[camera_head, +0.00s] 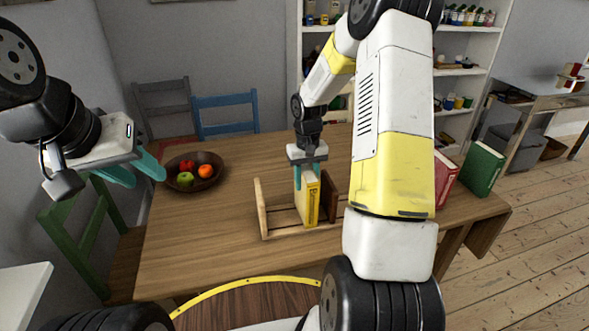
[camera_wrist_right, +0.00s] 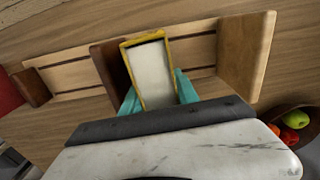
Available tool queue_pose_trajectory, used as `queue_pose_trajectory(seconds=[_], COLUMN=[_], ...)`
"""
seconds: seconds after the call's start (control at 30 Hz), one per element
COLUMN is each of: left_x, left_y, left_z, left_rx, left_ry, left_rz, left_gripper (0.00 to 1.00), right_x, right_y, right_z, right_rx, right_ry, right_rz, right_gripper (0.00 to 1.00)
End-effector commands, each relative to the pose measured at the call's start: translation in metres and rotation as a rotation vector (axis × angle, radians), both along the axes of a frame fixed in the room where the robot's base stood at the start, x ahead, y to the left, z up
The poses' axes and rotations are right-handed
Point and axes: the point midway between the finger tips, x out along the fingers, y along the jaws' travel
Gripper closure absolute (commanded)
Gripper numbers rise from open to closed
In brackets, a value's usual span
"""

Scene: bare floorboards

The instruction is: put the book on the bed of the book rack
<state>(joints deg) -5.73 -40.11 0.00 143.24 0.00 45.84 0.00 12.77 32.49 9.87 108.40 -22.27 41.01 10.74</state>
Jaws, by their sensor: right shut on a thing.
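The yellow book (camera_head: 308,200) stands roughly upright, slightly tilted, within the wooden book rack (camera_head: 261,213). It is between the rack's left end panel and a darker upright panel to its right. My right gripper (camera_head: 310,172) is shut on the book's top from above. In the right wrist view the book (camera_wrist_right: 151,72) sits between the teal fingers of the right gripper (camera_wrist_right: 157,98), over the slatted bed of the rack (camera_wrist_right: 191,50). I cannot tell whether its lower edge touches the slats. My left gripper (camera_head: 136,172) is open and empty, left of the fruit bowl.
The wooden table (camera_head: 205,245) also holds a dark bowl (camera_head: 211,160) of fruit, a red book (camera_head: 445,178) and a green book (camera_head: 483,168) at the right. Chairs stand behind and left of the table. My right arm hides part of the rack's right side. The table's left front is clear.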

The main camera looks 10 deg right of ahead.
Motion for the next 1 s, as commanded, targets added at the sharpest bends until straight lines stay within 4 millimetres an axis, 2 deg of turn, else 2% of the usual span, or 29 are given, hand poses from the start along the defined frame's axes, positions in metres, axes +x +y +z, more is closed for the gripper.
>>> queue_pose_trajectory(seconds=[0.27,0.3,0.4,0.77,0.87,1.0], left_x=[0.000,0.000,0.000,0.000,0.000,0.000], left_y=[0.000,0.000,0.000,0.000,0.000,0.000], left_z=[0.000,0.000,0.000,0.000,0.000,0.000], left_rx=[0.000,0.000,0.000,0.000,0.000,0.000], left_ry=[0.000,0.000,0.000,0.000,0.000,0.000], left_rz=[0.000,0.000,0.000,0.000,0.000,0.000], left_gripper=[0.62,0.62,0.62,0.62,0.62,0.62], right_x=[0.001,0.000,0.000,0.000,0.001,0.001], right_y=[0.000,0.000,0.000,0.000,0.000,0.000], right_z=[-0.001,-0.002,-0.002,0.002,0.012,0.040], right_rx=[-0.001,-0.001,0.000,0.000,-0.002,-0.001], right_ry=[-0.002,0.000,-0.001,-0.002,-0.004,-0.006], right_rz=[0.001,0.001,0.001,0.000,0.001,0.000], right_gripper=[1.00,0.60,0.42,0.42,0.42,0.42])
